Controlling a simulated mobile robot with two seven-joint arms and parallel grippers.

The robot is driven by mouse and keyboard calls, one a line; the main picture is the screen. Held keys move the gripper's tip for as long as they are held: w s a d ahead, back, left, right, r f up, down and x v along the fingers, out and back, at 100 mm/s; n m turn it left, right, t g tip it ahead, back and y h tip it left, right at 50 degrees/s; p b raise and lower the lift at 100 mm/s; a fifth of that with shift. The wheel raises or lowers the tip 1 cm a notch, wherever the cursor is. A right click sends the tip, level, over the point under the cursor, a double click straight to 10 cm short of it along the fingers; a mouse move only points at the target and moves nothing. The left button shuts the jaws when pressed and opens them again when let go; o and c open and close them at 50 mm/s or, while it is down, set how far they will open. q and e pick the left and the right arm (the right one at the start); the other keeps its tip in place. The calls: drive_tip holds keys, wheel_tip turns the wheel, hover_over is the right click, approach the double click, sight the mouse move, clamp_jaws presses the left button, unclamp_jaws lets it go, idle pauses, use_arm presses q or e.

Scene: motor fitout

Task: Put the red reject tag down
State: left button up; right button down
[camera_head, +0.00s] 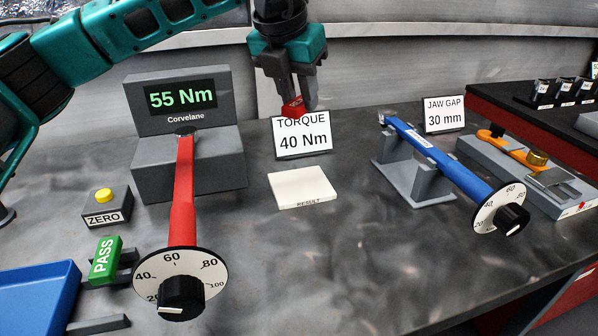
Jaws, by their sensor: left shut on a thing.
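A small red tag (293,106) is held between the fingers of my left gripper (296,100). The gripper points down and is shut on the tag, in front of the top edge of the torque card (303,140). The tag is in the air, and its lettering cannot be read. The white result pad (302,187) lies on the bench below and is bare. A green PASS tag (105,259) stands in a dark holder at the left. My right gripper does not show.
A tester (187,165) reads 55 Nm, with a red torque wrench (182,205) at it. A blue wrench (440,160) rests on a grey stand (413,181). A ZERO button box (106,207) and blue tray (38,296) are at left. The middle front bench is clear.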

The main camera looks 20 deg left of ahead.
sight(302, 182)
use_arm(q)
wheel_tip(302, 182, down, 15)
drive_tip(key=shift+r+b, duration=0.1)
drive_tip(key=shift+b, duration=0.4)
drive_tip(key=o, duration=0.6)
drive_tip(key=shift+f, duration=0.2)
drive_tip(key=shift+c, duration=0.2)
drive_tip(key=o, duration=0.5)
drive_tip(key=shift+r, duration=0.1)
drive_tip(key=shift+c, duration=0.2)
drive_tip(key=shift+r, duration=0.55)
drive_tip(key=v, duration=1.1)
drive_tip(key=shift+p, duration=0.35)
